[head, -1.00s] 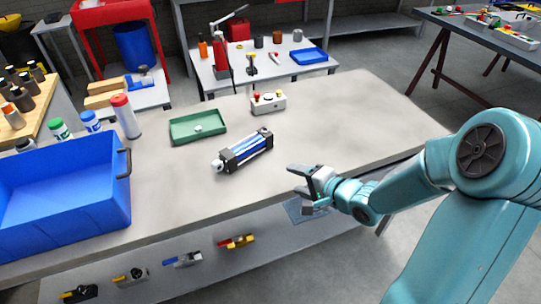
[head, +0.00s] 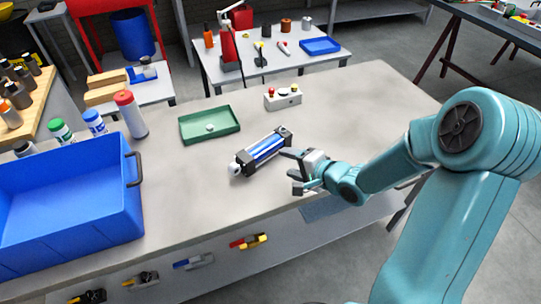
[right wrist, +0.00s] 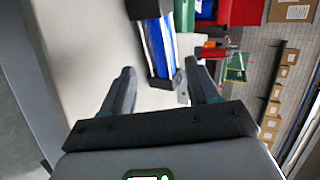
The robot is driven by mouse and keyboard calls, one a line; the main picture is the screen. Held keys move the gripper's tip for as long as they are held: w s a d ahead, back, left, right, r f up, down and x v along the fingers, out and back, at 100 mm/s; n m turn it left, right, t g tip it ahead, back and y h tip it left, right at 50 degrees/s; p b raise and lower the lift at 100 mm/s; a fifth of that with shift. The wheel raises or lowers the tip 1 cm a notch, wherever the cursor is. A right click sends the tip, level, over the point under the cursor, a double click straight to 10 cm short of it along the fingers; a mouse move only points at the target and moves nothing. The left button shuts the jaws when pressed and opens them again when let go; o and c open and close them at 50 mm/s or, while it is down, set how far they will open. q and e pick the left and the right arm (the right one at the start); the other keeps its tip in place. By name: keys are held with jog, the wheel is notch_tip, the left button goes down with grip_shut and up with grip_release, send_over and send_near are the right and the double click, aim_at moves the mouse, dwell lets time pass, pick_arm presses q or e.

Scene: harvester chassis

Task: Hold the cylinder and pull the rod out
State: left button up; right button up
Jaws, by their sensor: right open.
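The cylinder (head: 264,148) lies on the workbench, with a blue and silver body between black end caps. Its rod end (head: 234,168) is a light knob at the lower left. My right gripper (head: 286,170) is open and empty, just right of the cylinder and close to it. In the right wrist view the cylinder (right wrist: 158,45) is ahead, beyond and between the open fingers of the gripper (right wrist: 165,82). Contact between fingers and cylinder does not show. My left gripper is not in view.
A green tray (head: 210,136) lies behind the cylinder, and a button box (head: 283,102) stands farther right. A blue crate (head: 70,245) stands at the left, with bottles behind it. The bench top (head: 190,200) is bare left of and in front of the cylinder.

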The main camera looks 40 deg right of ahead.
aim_at(263, 154)
jog(key=x, duration=1.3)
jog(key=shift+s, duration=0.1)
jog(key=shift+f, duration=0.15)
grip_shut()
jog(key=c, duration=0.7)
grip_release()
grip_shut()
